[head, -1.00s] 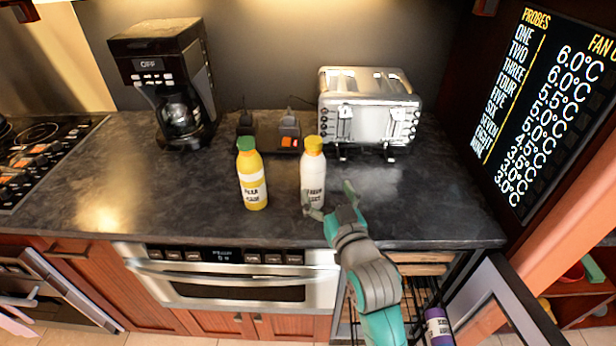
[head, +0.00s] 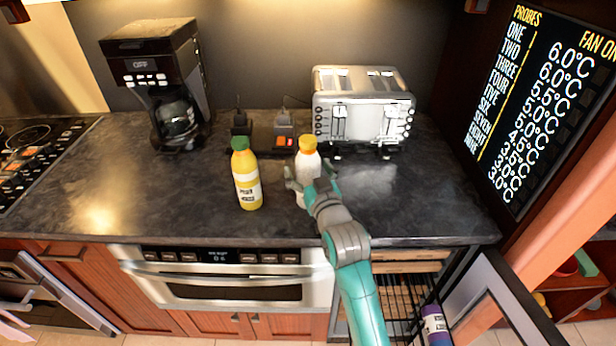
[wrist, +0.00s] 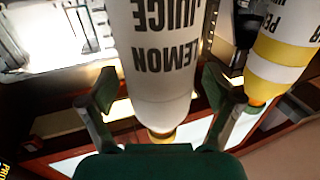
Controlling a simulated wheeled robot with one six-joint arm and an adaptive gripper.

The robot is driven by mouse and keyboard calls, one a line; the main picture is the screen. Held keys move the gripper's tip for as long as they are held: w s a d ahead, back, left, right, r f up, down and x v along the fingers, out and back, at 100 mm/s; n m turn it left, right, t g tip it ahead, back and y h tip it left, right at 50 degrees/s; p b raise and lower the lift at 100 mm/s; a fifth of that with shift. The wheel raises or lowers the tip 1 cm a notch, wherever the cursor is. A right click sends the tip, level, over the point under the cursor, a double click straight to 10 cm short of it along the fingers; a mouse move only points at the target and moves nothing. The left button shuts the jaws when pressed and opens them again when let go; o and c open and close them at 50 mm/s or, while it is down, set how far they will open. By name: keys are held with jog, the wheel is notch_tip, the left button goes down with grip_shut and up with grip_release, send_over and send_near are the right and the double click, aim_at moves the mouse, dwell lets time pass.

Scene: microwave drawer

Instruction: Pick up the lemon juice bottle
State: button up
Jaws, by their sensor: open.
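The lemon juice bottle (head: 308,164) is white with a yellow-orange cap and stands upright on the dark counter. My gripper (head: 311,181) is open, with one finger on each side of the bottle's lower part. In the wrist view the white bottle (wrist: 165,75), lettered LEMON JUICE and seen upside down, lies between the two spread fingers of my gripper (wrist: 160,95). A gap shows beside the fingers, but contact cannot be told. My gripper hides part of the bottle's base in the head view.
A yellow pear juice bottle (head: 246,176) with a green cap stands close on the left. Behind are a silver toaster (head: 362,112) and a power outlet block (head: 283,141). A coffee maker (head: 160,80) stands farther left. The counter right of my gripper is clear.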

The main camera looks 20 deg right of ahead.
jog(key=c, duration=1.7)
